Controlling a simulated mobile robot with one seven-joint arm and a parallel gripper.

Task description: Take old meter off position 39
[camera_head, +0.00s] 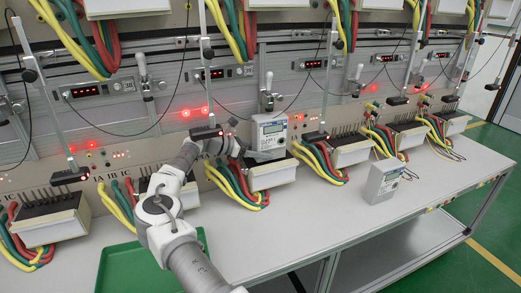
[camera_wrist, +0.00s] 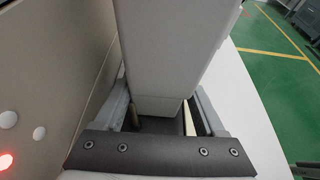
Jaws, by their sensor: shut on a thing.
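A pale grey meter (camera_head: 269,134) with a small display stands upright at the white terminal base (camera_head: 271,177) near the middle of the bench. My gripper (camera_head: 258,154) reaches in from the left and is shut on this meter at its lower part. In the wrist view the meter's plain body (camera_wrist: 172,55) fills the space between the two fingers of my gripper (camera_wrist: 163,112). Whether the meter's lower end still touches the base's contacts is hidden.
A second meter (camera_head: 384,181) stands on the bench top to the right. Other terminal bases (camera_head: 351,152) with coloured cables line the panel. A green tray (camera_head: 135,270) lies at the front left. Thin probe rods hang nearby. The front right bench top is clear.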

